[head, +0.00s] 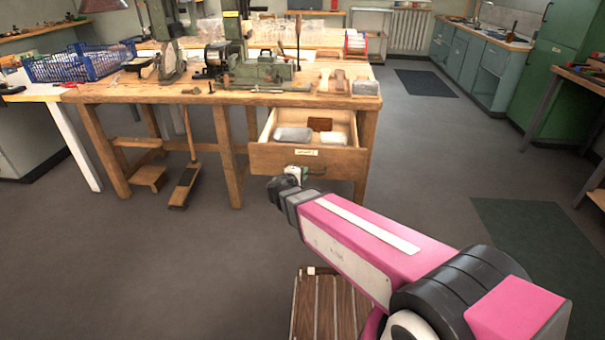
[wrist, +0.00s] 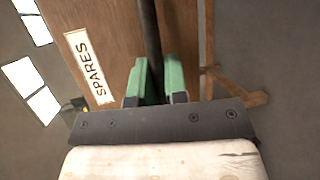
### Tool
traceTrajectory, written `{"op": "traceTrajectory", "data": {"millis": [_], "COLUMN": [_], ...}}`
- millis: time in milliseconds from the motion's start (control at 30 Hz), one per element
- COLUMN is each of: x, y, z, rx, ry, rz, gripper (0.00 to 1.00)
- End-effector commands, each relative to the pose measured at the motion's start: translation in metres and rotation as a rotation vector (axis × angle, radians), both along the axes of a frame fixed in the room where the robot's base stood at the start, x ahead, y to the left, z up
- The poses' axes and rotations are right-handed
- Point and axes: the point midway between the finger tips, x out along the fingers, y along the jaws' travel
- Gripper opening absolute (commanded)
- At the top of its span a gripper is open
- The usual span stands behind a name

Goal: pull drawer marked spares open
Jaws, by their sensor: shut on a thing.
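The spares drawer (head: 262,158) is a wooden drawer under the workbench, and it stands pulled out, with its inside showing. Its front (wrist: 105,35) fills much of the wrist view, with a white label (wrist: 88,66) reading SPARES. A dark bar handle (wrist: 150,40) runs along the front. My gripper (wrist: 155,80) has green finger pads shut on this handle, one on each side. In the head view my gripper (head: 297,174) is at the drawer front, partly hidden by my own pink arm.
Inside the drawer lie a grey block (head: 293,134), a brown block (head: 320,124) and a pale block (head: 334,138). A wooden slatted platform (head: 318,308) is near my arm. Open floor (head: 430,150) lies to the right.

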Motion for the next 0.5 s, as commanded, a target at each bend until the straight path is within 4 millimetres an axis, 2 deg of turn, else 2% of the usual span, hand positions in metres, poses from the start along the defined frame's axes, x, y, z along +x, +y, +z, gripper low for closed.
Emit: {"op": "traceTrajectory", "data": {"millis": [133, 200, 233, 500], "x": [0.0002, 0.0003, 0.0003, -0.0002], "y": [0.0005, 0.0005, 0.0005, 0.0004], "z": [-0.0008, -0.0007, -0.0007, -0.0002], "rx": [0.002, 0.001, 0.001, 0.0], "ry": [0.001, 0.002, 0.002, 0.001], "rz": [0.001, 0.001, 0.001, 0.0], "gripper": [0.0, 0.3, 0.38, 0.38]}}
